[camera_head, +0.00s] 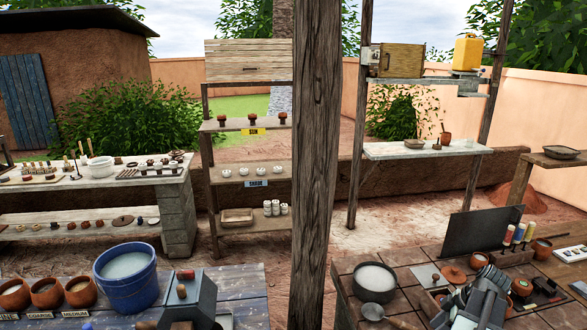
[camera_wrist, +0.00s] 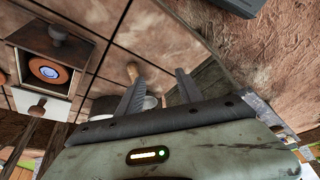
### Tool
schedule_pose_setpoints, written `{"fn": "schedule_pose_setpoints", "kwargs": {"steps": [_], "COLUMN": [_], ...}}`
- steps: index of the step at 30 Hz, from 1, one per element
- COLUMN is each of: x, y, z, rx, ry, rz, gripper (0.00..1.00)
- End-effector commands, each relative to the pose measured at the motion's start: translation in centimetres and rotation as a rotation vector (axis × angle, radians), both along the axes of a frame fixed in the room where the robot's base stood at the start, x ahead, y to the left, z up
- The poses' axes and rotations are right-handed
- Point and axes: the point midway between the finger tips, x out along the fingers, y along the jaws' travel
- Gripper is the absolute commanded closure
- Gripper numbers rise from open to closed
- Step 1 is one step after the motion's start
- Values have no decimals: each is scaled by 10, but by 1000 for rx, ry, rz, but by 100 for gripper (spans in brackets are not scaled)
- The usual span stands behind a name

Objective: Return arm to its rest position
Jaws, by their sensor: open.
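My gripper (camera_wrist: 160,82) shows in the wrist view with its two dark fingers spread apart and nothing between them. My grey arm (camera_head: 480,300) shows at the lower right of the head view, over the tiled worktop. The fingertips cannot be made out there.
The worktop (camera_head: 420,255) holds a metal pan (camera_head: 374,281), a dark upright panel (camera_head: 482,230) and several small pots around my arm. A wooden post (camera_head: 315,150) stands left of it. A blue bucket (camera_head: 127,285) stands on the left table. A box (camera_wrist: 48,72) with an orange-ringed disc shows in the wrist view.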

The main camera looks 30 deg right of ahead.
Motion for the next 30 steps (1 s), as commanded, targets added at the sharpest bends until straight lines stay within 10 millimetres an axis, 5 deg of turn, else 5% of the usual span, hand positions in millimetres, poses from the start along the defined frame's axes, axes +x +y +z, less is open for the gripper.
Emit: {"fn": "schedule_pose_setpoints", "kwargs": {"steps": [8,14,21,24,30], "x": [74,147,234,248,250], "y": [52,129,308,378,481], "z": [0,-2,-8,-11,-15], "rx": [0,-6,-35,-53,-103], "ry": [0,12,96,153,253], "rz": [155,341,588,597,494], "gripper": [57,57,57,57,57]}}
